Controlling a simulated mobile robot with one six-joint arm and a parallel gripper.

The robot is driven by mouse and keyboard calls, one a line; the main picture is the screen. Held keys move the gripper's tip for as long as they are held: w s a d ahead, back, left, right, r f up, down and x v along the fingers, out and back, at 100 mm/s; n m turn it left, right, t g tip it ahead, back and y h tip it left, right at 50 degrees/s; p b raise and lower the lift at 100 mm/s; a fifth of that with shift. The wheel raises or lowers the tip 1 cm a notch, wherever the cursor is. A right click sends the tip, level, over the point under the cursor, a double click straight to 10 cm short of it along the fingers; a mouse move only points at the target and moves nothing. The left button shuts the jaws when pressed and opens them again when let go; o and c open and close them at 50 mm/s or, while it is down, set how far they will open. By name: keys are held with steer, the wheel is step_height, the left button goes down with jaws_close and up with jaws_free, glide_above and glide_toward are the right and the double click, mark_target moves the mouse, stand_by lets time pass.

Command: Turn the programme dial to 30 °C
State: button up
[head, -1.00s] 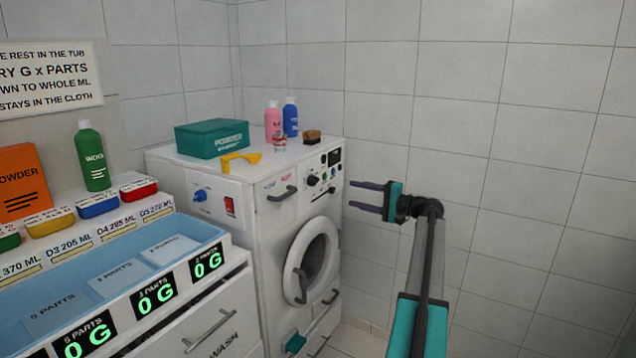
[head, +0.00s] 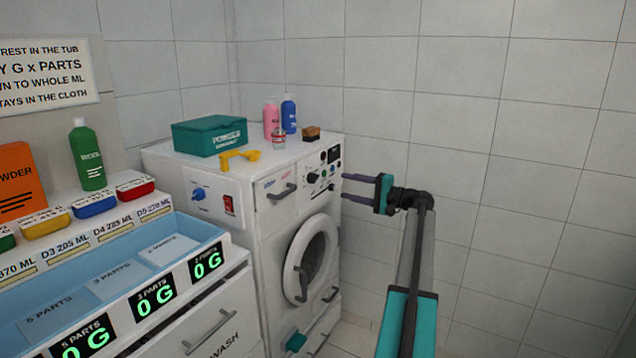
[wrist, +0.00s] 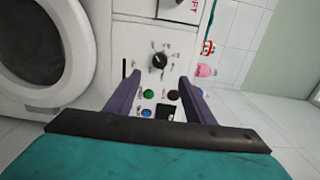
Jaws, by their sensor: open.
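The programme dial (head: 312,178) is a black round knob on the white washing machine's (head: 264,240) front panel. In the wrist view the dial (wrist: 158,61) has a pale pointer mark and small markings around it, too small to read. My gripper (head: 343,186) is open and empty, at the right of the panel. In the wrist view its two purple fingers (wrist: 157,84) point toward the panel, with the dial a little beyond the tips and between their lines. The fingers look apart from the dial.
Green and dark red buttons (wrist: 149,94) and a black display (head: 334,155) lie near the dial. A drawer handle (head: 283,191) sticks out left of it. The round door (head: 318,257) is below. Bottles (head: 289,116) and a green box (head: 209,136) stand on top. A tiled wall is behind.

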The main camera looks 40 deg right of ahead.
mark_target(317, 179)
steer(key=x, duration=1.2)
steer(key=shift+w, duration=0.1)
steer(key=shift+c, duration=0.5)
